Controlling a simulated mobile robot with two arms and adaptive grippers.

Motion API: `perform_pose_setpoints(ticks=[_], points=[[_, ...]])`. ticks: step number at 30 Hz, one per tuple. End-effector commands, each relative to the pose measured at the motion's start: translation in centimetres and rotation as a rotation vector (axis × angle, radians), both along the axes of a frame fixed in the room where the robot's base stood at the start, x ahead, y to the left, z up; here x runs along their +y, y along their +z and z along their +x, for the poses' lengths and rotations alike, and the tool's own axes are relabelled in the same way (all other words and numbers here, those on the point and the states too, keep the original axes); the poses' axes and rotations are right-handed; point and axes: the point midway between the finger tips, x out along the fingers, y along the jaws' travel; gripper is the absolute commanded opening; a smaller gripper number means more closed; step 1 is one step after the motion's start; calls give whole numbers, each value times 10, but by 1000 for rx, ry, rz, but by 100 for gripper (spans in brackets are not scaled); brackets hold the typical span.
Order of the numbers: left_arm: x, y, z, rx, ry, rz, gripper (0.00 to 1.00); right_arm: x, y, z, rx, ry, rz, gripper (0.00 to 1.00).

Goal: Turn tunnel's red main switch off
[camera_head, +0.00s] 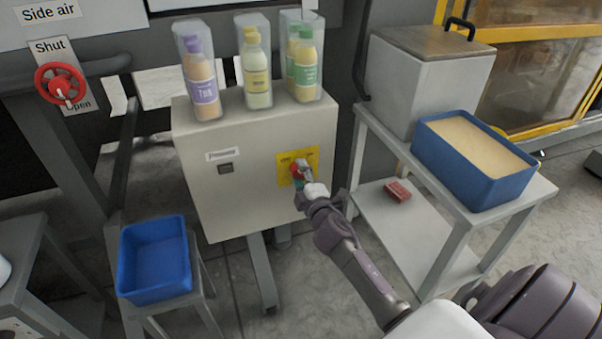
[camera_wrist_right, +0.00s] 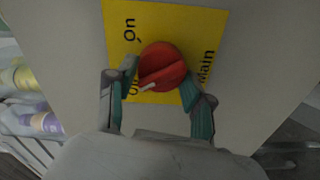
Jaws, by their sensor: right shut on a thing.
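The red main switch (camera_head: 296,168) is a round knob on a yellow plate (camera_head: 312,157) on the front of a pale grey cabinet (camera_head: 230,185). In the right wrist view the red knob (camera_wrist_right: 162,66) has a pale pointer mark near its lower left, and the yellow plate (camera_wrist_right: 180,18) reads "On" and "Main"; another word is partly covered by a finger. My right gripper (camera_head: 301,178) is at the switch. Its two fingers (camera_wrist_right: 160,92) sit on either side of the knob, shut on it. My left gripper is not in view.
Several bottles in clear holders (camera_head: 257,75) stand on the cabinet. A red valve wheel (camera_head: 60,84) is at the upper left. An empty blue bin (camera_head: 155,258) is at lower left. A trolley (camera_head: 520,190) at right carries a filled blue bin (camera_head: 500,185) and a lidded grey box (camera_head: 395,85).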

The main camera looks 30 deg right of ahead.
Motion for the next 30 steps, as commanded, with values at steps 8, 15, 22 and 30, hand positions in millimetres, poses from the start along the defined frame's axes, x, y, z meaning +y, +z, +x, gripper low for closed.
perform_pose_setpoints(ticks=[8,15,22,30], points=[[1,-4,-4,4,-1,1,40,1,0,0,36,2,-152,17],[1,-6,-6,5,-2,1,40,1,-1,0,50,3,-211,17],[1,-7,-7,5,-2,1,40,1,-1,0,54,3,-227,17],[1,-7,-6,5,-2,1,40,1,-1,0,54,2,-226,53]])
